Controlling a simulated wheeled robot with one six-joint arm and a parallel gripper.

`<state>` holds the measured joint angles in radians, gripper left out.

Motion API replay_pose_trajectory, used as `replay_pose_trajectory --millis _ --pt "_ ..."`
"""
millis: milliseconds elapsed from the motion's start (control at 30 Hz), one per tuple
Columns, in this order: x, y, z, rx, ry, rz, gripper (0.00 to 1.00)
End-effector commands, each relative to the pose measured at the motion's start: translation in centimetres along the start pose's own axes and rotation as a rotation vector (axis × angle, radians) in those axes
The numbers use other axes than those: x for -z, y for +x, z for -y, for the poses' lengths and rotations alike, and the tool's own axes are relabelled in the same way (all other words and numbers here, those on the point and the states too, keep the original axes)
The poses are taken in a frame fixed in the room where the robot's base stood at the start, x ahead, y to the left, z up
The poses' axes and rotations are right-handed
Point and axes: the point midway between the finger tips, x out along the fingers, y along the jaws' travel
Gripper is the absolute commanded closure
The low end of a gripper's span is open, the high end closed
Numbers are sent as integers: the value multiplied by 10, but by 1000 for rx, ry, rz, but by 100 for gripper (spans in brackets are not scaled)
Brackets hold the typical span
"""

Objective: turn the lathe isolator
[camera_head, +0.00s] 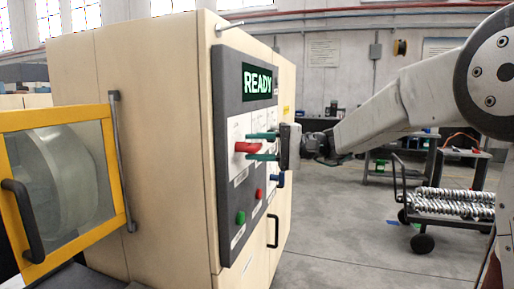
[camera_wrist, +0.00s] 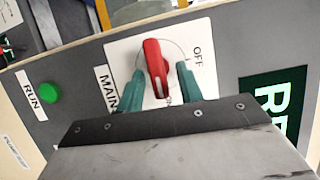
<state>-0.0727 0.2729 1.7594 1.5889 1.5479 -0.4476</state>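The isolator is a red rotary handle (camera_head: 245,147) on a white plate on the lathe's dark control panel (camera_head: 228,82). In the wrist view the red handle (camera_wrist: 156,66) stands roughly upright in the picture, with "OFF" to its upper right and a "MAIN" label at left. Another marking below is partly hidden by my gripper. My gripper (camera_head: 262,146) faces the panel from the right. Its two green fingers stand on either side of the handle; in the wrist view my gripper (camera_wrist: 160,75) shows small gaps between each finger and the handle.
A green display (camera_head: 258,83) reads READY. Below the handle are a red button (camera_head: 259,193), a green button (camera_head: 240,218) and a blue knob (camera_head: 277,180). A yellow-framed door (camera_head: 68,122) is at left. A loaded cart (camera_head: 450,205) stands at right, with open floor between.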

Motion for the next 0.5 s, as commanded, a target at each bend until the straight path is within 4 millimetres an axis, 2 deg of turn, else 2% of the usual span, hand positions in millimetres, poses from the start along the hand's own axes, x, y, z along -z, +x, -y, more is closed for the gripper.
replay_pose_trajectory --millis 167,400,500 --pt "1 -17 0 -1 0 -4 64" --pt "1 -58 0 0 0 -4 64" --pt "1 -70 0 0 1 -3 64"
